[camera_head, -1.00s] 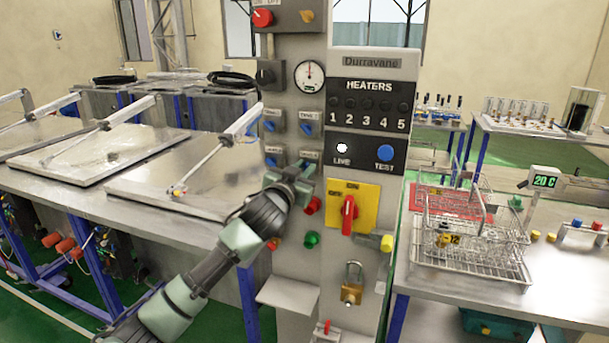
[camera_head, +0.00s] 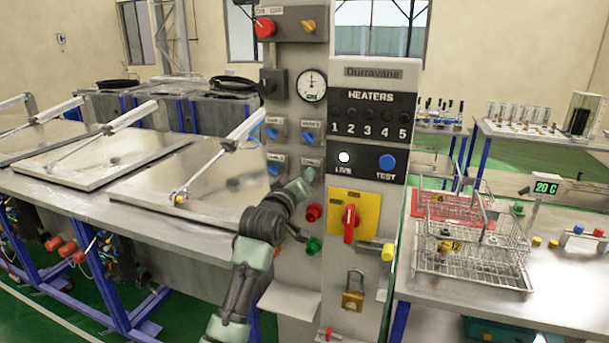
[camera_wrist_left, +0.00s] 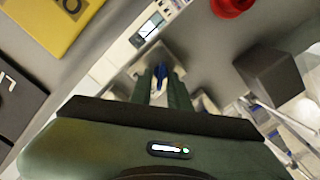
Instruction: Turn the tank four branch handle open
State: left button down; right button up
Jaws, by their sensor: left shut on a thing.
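The tank four branch handle is at the lower right of a group of small blue handles on the grey control panel. In the head view, its label plate (camera_head: 311,163) shows, but my gripper covers the handle. My left gripper (camera_head: 307,178) is at this handle, coming from below. In the left wrist view, the blue handle (camera_wrist_left: 160,74) sits between the two fingers of my left gripper (camera_wrist_left: 162,82), which are shut on it. The handle's exact angle is hard to tell. My right gripper is not in view.
Close by on the panel are other blue handles (camera_head: 274,170), a red button (camera_head: 313,212), a green button (camera_head: 313,246) and a yellow plate with a red switch (camera_head: 349,224). A padlock (camera_head: 353,293) hangs lower. A bench with wire baskets (camera_head: 470,270) stands right.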

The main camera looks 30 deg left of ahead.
pick_arm(q)
jog(key=shift+n, duration=0.7)
jog(key=c, duration=1.6)
grip_release()
jog(key=shift+a, duration=0.1)
jog(key=shift+s+f, duration=0.1)
jog(key=shift+s, duration=0.05)
jog(key=b+v, duration=0.2)
jog(key=v, duration=0.5)
jog(key=shift+s, duration=0.3)
